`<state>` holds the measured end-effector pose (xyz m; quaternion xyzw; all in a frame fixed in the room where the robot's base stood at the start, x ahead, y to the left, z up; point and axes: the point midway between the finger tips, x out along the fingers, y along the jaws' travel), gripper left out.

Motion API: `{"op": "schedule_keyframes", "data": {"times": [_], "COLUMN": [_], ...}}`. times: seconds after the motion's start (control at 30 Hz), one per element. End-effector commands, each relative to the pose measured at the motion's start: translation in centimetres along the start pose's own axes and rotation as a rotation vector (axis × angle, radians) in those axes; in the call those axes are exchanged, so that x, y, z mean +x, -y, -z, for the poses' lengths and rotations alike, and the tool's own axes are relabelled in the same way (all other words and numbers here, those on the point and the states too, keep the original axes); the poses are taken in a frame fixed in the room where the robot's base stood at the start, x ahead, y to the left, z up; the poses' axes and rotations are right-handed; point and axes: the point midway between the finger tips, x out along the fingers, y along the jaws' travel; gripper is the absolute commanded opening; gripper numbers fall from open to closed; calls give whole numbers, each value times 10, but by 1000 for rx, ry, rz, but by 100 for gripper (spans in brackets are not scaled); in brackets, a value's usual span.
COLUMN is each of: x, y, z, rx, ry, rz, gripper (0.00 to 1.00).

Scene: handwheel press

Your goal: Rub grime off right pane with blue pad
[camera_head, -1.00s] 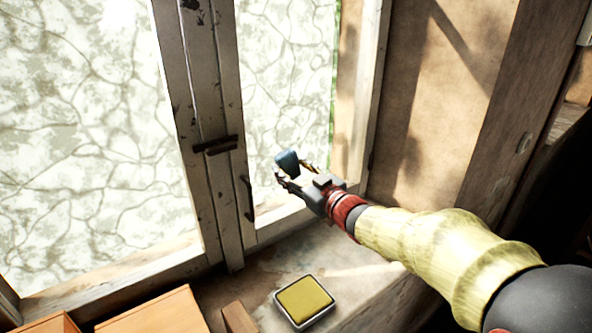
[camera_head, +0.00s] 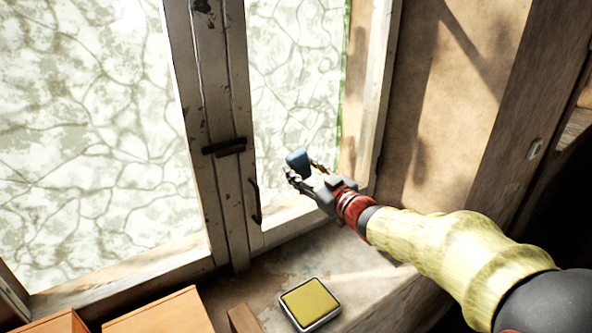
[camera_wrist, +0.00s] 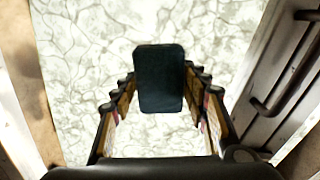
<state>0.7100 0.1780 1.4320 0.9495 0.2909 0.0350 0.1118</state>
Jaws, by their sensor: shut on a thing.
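My gripper (camera_head: 303,172) is shut on the blue pad (camera_head: 298,158), which looks dark blue in the wrist view (camera_wrist: 160,78), between the two fingers. The pad is in front of the lower part of the right pane (camera_head: 295,95). I cannot tell whether it touches the glass. The right pane shows a pale, mottled, crack-like pattern, and it fills the background of the wrist view (camera_wrist: 100,45). A clear strip with some green shows along its right edge in the head view.
A worn frame post with a dark latch (camera_head: 224,147) and a handle (camera_head: 255,202) separates the right pane from the larger left pane (camera_head: 85,130). A yellow pad in a tray (camera_head: 310,303) lies on the sill. Wooden boxes (camera_head: 160,312) stand at lower left.

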Motion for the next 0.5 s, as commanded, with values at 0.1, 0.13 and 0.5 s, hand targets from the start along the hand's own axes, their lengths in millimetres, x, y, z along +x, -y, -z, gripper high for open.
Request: {"op": "schedule_keyframes", "data": {"times": [0.1,0.13,0.5], "x": [0,0,2], "y": [-4,-4,-28], "z": [-1,-1,-6], "rx": [1,1,0], "ry": [0,0,1], "rz": [-1,0,-2], "gripper": [24,24,24]}}
